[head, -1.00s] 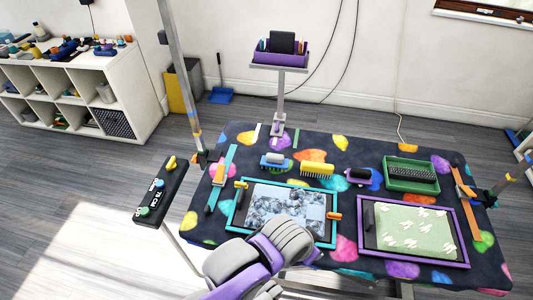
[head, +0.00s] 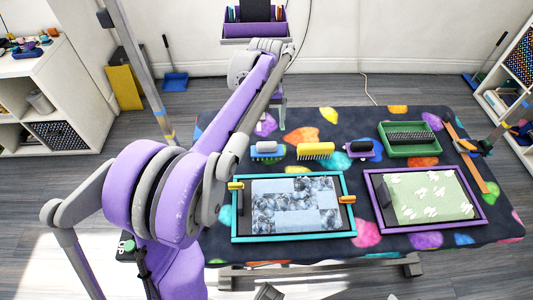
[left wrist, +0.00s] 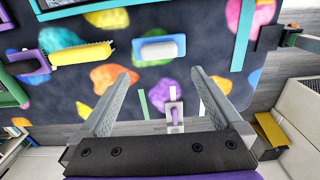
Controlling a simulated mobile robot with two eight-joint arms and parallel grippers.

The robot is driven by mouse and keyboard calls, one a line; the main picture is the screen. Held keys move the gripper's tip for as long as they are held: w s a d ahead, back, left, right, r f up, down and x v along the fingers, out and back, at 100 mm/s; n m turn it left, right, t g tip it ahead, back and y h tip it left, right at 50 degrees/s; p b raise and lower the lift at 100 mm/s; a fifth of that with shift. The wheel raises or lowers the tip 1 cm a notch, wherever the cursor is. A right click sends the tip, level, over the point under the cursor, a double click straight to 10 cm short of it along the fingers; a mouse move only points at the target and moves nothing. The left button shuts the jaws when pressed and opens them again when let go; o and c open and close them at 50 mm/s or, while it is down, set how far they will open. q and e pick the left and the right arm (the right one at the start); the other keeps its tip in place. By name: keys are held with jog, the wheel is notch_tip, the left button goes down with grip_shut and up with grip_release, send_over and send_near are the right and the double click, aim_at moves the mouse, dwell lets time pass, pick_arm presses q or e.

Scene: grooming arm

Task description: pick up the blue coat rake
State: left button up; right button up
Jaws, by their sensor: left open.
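The blue coat rake (head: 266,150) appears to be the small blue tool with a pale grey body on the patterned table, left of a yellow toothed comb (head: 315,151). In the left wrist view the blue tool (left wrist: 161,48) lies just beyond the fingertips, roughly centred between them. My left gripper (left wrist: 160,74) is open and empty, its two grey fingers apart above the table's far side. In the head view its arm reaches forward and the fingers cannot be made out. My right gripper is not in view.
A purple brush (head: 360,149) and a green tray (head: 408,150) stand to the right. Teal-framed (head: 295,238) and purple-framed (head: 430,229) panels lie in front. A post carries a purple holder (head: 243,30) behind the table; a tall metal pole (head: 135,60) stands at left.

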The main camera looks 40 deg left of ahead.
aim_at(267, 144)
pick_arm(q)
jog(key=shift+w+a+f, duration=0.15)
jog(key=shift+a+f, duration=0.15)
jog(key=shift+f, duration=0.05)
notch_tip(267, 144, down, 5)
jog(key=shift+d+f+b, duration=0.1)
jog(key=shift+d+b, duration=0.05)
jog(key=shift+b, duration=0.15)
jog(key=f, duration=0.5)
jog(key=shift+d, duration=0.3)
jog(key=shift+s, duration=0.2)
jog(key=c, duration=1.2)
